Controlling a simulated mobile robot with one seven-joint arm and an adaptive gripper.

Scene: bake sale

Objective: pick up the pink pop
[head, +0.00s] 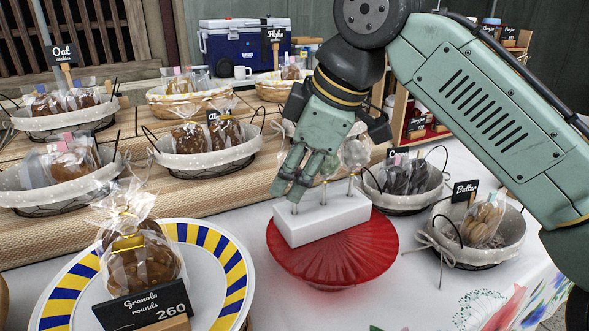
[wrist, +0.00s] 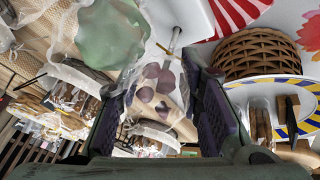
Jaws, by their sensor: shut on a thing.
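A white block (head: 322,217) stands on a red fluted stand (head: 330,255), with several thin sticks upright in it. My gripper (head: 307,182) is low over the left part of the block, fingers pointing down. In the wrist view my gripper (wrist: 162,100) is closed around a clear-wrapped pop with pinkish-mauve spots, taken as the pink pop (wrist: 167,78). Its stick runs up toward the white block (wrist: 190,18). The gripper hides it in the head view. A pale green pop (wrist: 110,35) is beside it, left of the fingers. Another wrapped pop (head: 355,152) shows right of my gripper.
A wrapped stack of granola rounds (head: 143,262) sits on a blue-and-yellow-rimmed plate (head: 236,262) at the front left. Lined baskets of cookies stand behind and at the right, including the "Butter" basket (head: 466,252). A blue cooler (head: 243,48) is at the back.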

